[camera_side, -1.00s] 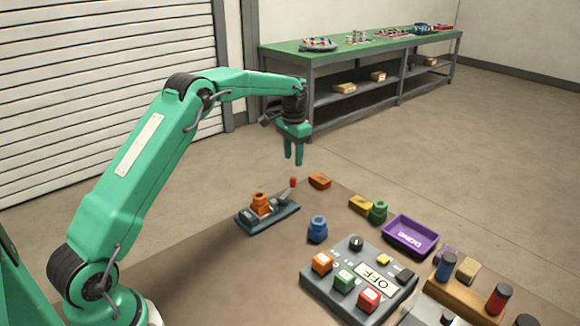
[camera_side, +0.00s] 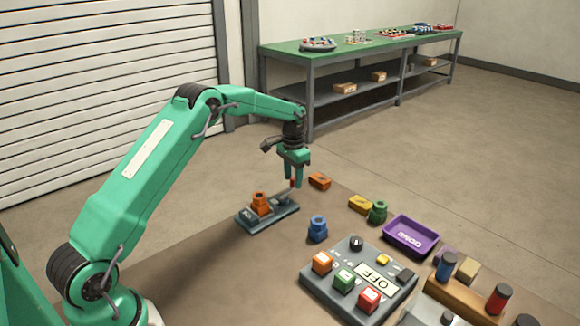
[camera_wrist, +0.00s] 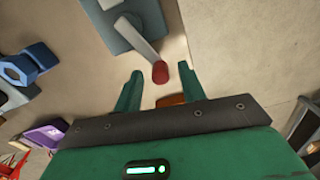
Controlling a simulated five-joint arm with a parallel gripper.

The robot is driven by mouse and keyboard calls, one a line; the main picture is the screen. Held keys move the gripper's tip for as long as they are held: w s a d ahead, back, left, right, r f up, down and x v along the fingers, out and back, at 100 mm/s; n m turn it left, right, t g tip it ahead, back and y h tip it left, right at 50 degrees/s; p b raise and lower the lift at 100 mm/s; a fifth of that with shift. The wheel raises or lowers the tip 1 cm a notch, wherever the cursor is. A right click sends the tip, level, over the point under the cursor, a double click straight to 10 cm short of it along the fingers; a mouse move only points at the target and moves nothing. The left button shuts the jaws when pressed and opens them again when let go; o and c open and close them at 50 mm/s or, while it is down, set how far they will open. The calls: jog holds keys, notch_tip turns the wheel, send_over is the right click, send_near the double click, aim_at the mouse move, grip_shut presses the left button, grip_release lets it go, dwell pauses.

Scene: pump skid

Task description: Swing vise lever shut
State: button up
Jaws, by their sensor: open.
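The vise (camera_side: 268,216) is a grey base near the table's far left edge, with an orange part (camera_side: 260,203) on it. Its lever is a grey arm with a red knob (camera_side: 292,184), standing up at a tilt from the base's right end. In the wrist view the red knob (camera_wrist: 160,72) is just ahead of the gap between my fingers, with the lever arm (camera_wrist: 139,40) running back to the base (camera_wrist: 108,14). My gripper (camera_side: 294,184) is open and points down at the knob; it also shows in the wrist view (camera_wrist: 160,75). I cannot tell whether a finger touches the knob.
An orange block (camera_side: 320,181) lies close to the right of my gripper. A blue nut-like part (camera_side: 318,229) stands nearer the camera. A yellow block (camera_side: 360,204), green part (camera_side: 378,212), purple tray (camera_side: 411,236) and control box (camera_side: 345,283) are further right.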

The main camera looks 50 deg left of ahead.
grip_shut()
dwell(0.3)
jog(key=shift+s+a+n, duration=0.2)
jog(key=shift+a+n, duration=0.2)
jog(key=shift+n, duration=0.35)
jog(key=shift+s+a+n, duration=0.2)
jog(key=shift+a+n, duration=0.15)
jog(key=shift+n, duration=0.4)
grip_release()
jog(key=shift+r, duration=0.1)
